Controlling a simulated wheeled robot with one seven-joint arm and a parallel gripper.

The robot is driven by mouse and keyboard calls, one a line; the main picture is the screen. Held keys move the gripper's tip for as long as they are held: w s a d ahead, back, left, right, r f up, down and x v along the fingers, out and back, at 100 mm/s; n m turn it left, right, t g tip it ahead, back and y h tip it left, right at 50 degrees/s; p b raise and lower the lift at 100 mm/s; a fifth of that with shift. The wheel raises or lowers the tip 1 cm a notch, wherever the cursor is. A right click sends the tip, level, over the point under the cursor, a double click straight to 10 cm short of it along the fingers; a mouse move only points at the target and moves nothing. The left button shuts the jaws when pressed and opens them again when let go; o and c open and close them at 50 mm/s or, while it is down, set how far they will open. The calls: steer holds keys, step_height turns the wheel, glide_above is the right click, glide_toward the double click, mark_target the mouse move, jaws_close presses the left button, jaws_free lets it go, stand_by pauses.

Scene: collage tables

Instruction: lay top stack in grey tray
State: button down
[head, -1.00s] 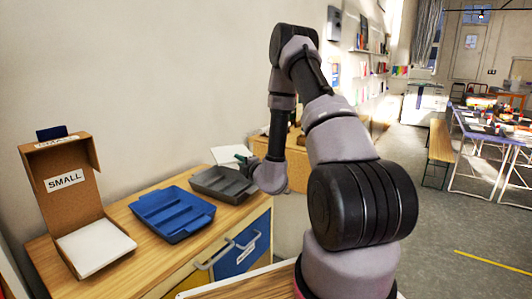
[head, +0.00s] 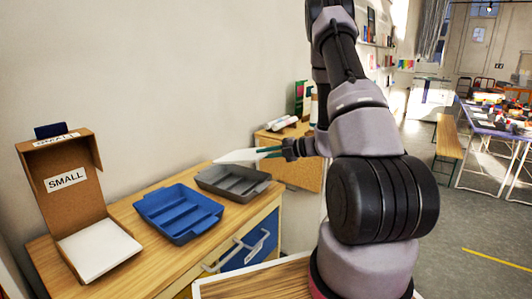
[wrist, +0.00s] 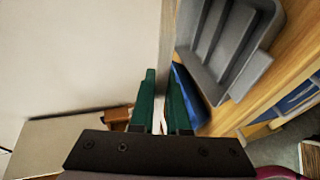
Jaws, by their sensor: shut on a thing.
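My gripper (head: 270,152) has green fingers and is shut on a thin white stack (head: 238,155). In the head view the stack points left from the fingers, above and behind the grey tray (head: 208,186). In the wrist view the stack (wrist: 167,45) shows edge-on as a narrow strip between the fingers of my gripper (wrist: 160,102). The grey tray (wrist: 270,38), with its long dividers, lies to the right there, apart from the fingers. I see nothing inside the tray's visible compartments.
A blue divided tray (head: 178,213) sits left of the grey one on the wooden cabinet top (head: 130,222). Further left stands an open cardboard box (head: 67,195) labelled SMALL, with a white stack (head: 98,250) in it. A wall rises behind. Another wooden cabinet (head: 292,165) stands beyond.

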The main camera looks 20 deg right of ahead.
steer(key=shift+w+a+f, duration=0.75)
steer(key=shift+w+f, duration=0.15)
steer(key=shift+f, duration=0.75)
steer(key=shift+w+a+f, duration=0.8)
steer(key=shift+w+f, duration=0.15)
steer(key=shift+f, duration=0.65)
steer(key=shift+w+a+f, duration=0.75)
steer(key=shift+w+f, duration=0.15)
steer(key=shift+f, duration=0.75)
steer(key=shift+c, duration=2)
jaws_free()
steer(key=s+a+v, duration=0.1)
steer(key=v, duration=0.7)
steer(key=shift+s+d, duration=0.2)
steer(key=shift+s, duration=0.35)
steer(key=shift+r, duration=0.1)
